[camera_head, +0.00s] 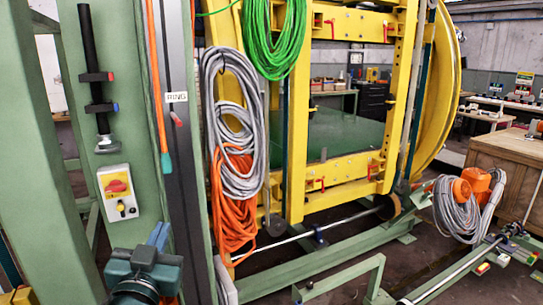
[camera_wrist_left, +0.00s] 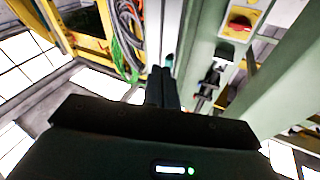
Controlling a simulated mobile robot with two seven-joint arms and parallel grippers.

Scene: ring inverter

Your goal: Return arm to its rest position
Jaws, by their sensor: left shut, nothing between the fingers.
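My left gripper (camera_head: 158,236) shows at the bottom left of the head view, its blue fingers pointing up from a dark teal body. The fingers are shut together with nothing between them. In the left wrist view the dark closed fingers (camera_wrist_left: 162,86) point up the picture, above the wide black gripper body. The gripper appears in front of the green post and the dark vertical rail, apart from the switch box (camera_head: 119,192) to its upper left. My right gripper is in neither view.
A green post carries the red-and-yellow switch box, which also shows in the wrist view (camera_wrist_left: 241,22). Grey cables (camera_head: 240,125), orange cables (camera_head: 233,205) and green cables (camera_head: 275,40) hang on the yellow ring frame (camera_head: 299,140). A wooden crate (camera_head: 505,165) stands at right.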

